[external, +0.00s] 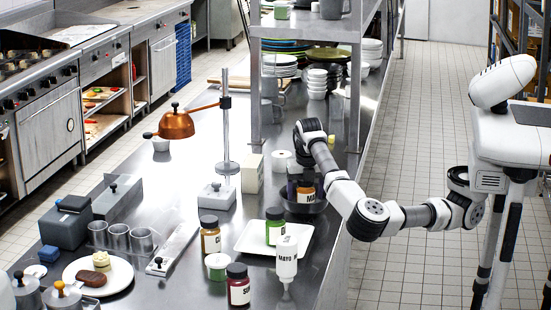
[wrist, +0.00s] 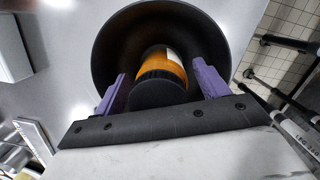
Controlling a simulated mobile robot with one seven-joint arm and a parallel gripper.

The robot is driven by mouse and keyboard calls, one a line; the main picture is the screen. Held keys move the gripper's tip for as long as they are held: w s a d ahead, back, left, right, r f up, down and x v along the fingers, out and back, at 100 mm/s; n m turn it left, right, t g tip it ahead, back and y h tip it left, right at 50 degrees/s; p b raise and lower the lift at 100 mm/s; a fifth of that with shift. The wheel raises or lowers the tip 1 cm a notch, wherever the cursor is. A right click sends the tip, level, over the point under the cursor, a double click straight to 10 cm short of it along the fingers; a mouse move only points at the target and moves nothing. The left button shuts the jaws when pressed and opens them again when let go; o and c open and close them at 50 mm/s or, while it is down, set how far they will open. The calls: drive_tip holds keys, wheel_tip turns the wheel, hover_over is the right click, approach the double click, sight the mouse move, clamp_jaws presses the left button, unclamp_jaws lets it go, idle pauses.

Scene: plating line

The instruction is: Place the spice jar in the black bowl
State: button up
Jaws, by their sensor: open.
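The black bowl (external: 312,207) stands on the steel counter near its right edge, and its dark inside fills the upper middle of the wrist view (wrist: 112,45). The spice jar (external: 306,190), with orange contents, a pale label and a black lid, is inside the bowl. In the wrist view the jar (wrist: 160,65) shows with its lid towards me. My gripper (wrist: 161,85) is open, its purple fingers on either side of the jar with visible gaps. In the external view my gripper (external: 301,184) is low over the bowl and partly covers it. The jar's base is hidden.
A white tray (external: 247,243) with a green-filled jar (external: 274,227) is just in front of the bowl. A mayo bottle (external: 287,257) and other jars stand nearer. A white roll (external: 281,160) stands close behind left.

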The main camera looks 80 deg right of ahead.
drive_tip(key=r, duration=0.4)
drive_tip(key=a+r, duration=0.1)
drive_tip(key=r, duration=0.7)
drive_tip(key=shift+s+a, duration=0.35)
